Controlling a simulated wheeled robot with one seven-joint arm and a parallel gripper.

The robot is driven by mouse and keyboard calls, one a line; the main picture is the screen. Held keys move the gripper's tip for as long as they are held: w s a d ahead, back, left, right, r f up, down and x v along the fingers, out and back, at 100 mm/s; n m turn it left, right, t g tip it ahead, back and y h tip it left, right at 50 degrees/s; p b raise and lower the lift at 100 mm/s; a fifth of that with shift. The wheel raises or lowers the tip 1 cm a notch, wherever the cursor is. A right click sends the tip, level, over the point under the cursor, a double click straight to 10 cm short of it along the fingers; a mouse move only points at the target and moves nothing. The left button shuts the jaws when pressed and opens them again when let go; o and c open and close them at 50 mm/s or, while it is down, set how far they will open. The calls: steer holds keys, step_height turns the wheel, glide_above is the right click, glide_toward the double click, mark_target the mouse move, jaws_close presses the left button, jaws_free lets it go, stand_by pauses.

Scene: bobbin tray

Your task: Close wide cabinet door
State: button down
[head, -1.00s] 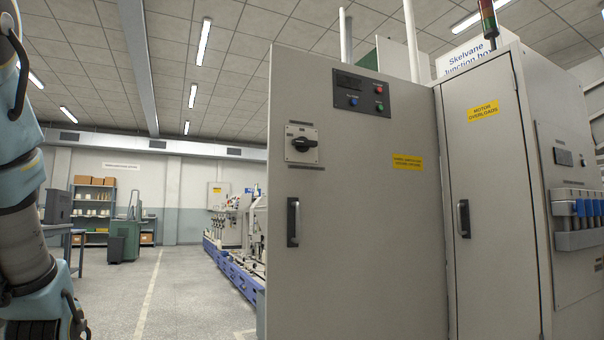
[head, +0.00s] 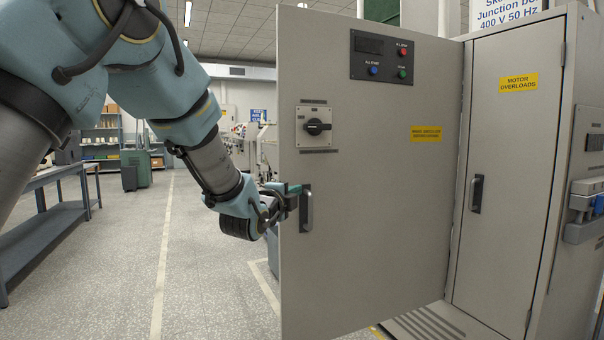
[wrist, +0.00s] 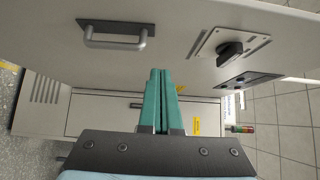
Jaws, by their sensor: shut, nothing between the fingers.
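The wide cabinet door (head: 390,240) stands open. It is a large grey panel with its hinge side next to the narrow door and its free edge at the left in the head view. Its bar handle (head: 306,211) is near that edge; in the wrist view the handle (wrist: 115,42) shows at upper left. My gripper (head: 297,188) is at the free edge, close to the handle. Its teal fingers (wrist: 161,72) are shut and empty, in front of the door's face in the wrist view. I cannot tell whether they touch the door.
A rotary switch (head: 316,126) and a button panel (head: 382,58) sit on the door. The narrow door (head: 502,170), labelled motor overloads, is shut. A blue-grey bench (head: 45,235) stands at the left. The floor (head: 205,270) between bench and door is clear.

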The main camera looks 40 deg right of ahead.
steer(key=p, duration=0.3)
glide_toward(307, 180)
steer(key=s+d, duration=0.2)
steer(key=d, duration=0.2)
steer(key=w, duration=0.1)
steer(key=w+p, duration=0.1)
steer(key=w, duration=0.1)
steer(key=shift+d+r, duration=0.1)
steer(key=shift+d, duration=0.3)
steer(key=shift+w+d+p, duration=0.35)
steer(key=shift+w+p, duration=0.05)
steer(key=shift+w, duration=0.2)
steer(key=shift+w, duration=0.1)
